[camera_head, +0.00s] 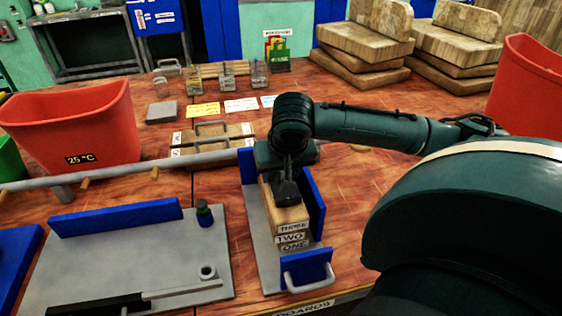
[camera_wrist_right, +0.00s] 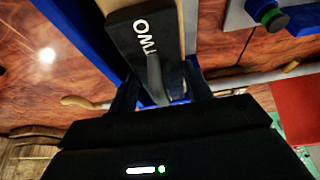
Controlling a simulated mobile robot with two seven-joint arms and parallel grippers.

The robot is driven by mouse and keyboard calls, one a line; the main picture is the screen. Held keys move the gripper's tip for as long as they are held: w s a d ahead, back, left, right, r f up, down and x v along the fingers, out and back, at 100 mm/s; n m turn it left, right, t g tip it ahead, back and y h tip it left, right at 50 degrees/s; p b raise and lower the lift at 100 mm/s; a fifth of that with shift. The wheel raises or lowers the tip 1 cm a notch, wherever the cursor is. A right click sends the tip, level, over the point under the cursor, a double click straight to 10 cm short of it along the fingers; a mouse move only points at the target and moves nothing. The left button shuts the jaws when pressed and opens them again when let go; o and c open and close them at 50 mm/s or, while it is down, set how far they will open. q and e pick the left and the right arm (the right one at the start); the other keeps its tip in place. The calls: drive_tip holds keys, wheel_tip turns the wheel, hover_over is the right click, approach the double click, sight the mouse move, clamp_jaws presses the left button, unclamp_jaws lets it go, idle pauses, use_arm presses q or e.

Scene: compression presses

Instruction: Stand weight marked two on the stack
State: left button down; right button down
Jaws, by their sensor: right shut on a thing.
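The dark weight marked TWO (camera_wrist_right: 150,35) shows in the right wrist view, its upright handle between my fingers. My right gripper (camera_wrist_right: 160,98) is shut on that handle. In the head view my right gripper (camera_head: 286,190) points down over the stack (camera_head: 290,218), largely hiding the weight. The stack is of light wooden pieces with front labels, among them TWO and ONE, standing between blue side walls on a grey base (camera_head: 262,240). The weight is over the stack's top; I cannot tell whether it touches. My left gripper is not in view.
A grey bar (camera_head: 120,173) runs left of the stack. A second grey base (camera_head: 135,255) with a blue wall lies left. A red bin (camera_head: 75,125) stands left, another (camera_head: 530,85) right. Handled boards (camera_head: 212,140) lie behind; wooden blocks (camera_head: 365,40) stand at the back.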

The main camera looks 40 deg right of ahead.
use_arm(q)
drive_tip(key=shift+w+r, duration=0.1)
use_arm(e)
drive_tip(key=c, duration=0.7)
unclamp_jaws()
drive_tip(key=shift+f, duration=0.1)
drive_tip(key=shift+o, duration=0.7)
drive_tip(key=shift+s+f, duration=0.1)
drive_tip(key=shift+f, duration=0.1)
use_arm(q)
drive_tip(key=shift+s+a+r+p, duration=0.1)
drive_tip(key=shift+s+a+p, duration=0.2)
drive_tip(key=shift+p, duration=0.9)
use_arm(e)
drive_tip(key=v, duration=1.3)
drive_tip(key=shift+r, duration=0.2)
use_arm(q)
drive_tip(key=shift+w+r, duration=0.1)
use_arm(e)
drive_tip(key=shift+a, duration=0.1)
drive_tip(key=shift+s, duration=0.1)
